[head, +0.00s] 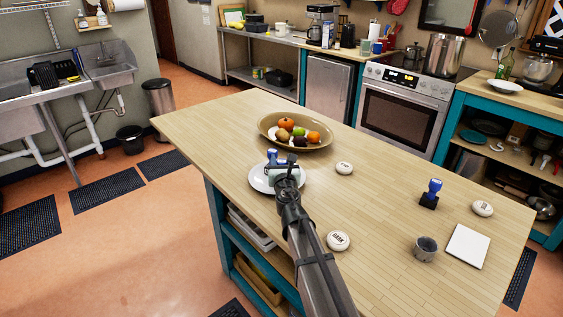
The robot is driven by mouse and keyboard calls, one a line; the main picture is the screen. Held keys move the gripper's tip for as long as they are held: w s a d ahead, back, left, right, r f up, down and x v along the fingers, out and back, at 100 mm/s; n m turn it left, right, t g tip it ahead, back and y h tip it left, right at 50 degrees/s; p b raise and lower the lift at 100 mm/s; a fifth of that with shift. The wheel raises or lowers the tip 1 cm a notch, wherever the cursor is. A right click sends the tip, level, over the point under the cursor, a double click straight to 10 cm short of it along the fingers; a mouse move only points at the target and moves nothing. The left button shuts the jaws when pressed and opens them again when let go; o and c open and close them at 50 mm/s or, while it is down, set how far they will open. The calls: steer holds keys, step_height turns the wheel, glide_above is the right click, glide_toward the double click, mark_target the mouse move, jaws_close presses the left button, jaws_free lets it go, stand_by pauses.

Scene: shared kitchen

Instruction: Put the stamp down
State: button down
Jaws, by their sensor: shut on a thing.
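My gripper (279,169) is over the white plate (257,185) on the wooden island, seen from behind along my arm. It is shut on a small blue-topped thing (272,155), which looks like a stamp. Its lower part is mostly hidden by my gripper, and I cannot tell whether it touches the plate. A second stamp (432,189), with a blue handle and dark base, stands upright on the island to the right, well apart from my gripper.
A fruit bowl (268,121) stands just behind the plate. Round white labelled discs (338,241), a dark cup (425,249) and a white square pad (467,246) lie on the island (380,215). Bare wood shows between them and at the left end.

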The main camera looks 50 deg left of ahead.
steer(key=shift+f, duration=0.1)
steer(key=c, duration=0.6)
jaws_free()
steer(key=shift+s+d, duration=0.1)
steer(key=shift+d, duration=0.05)
steer(key=v, duration=1.1)
steer(key=shift+s+d, duration=0.15)
steer(key=shift+d, duration=0.15)
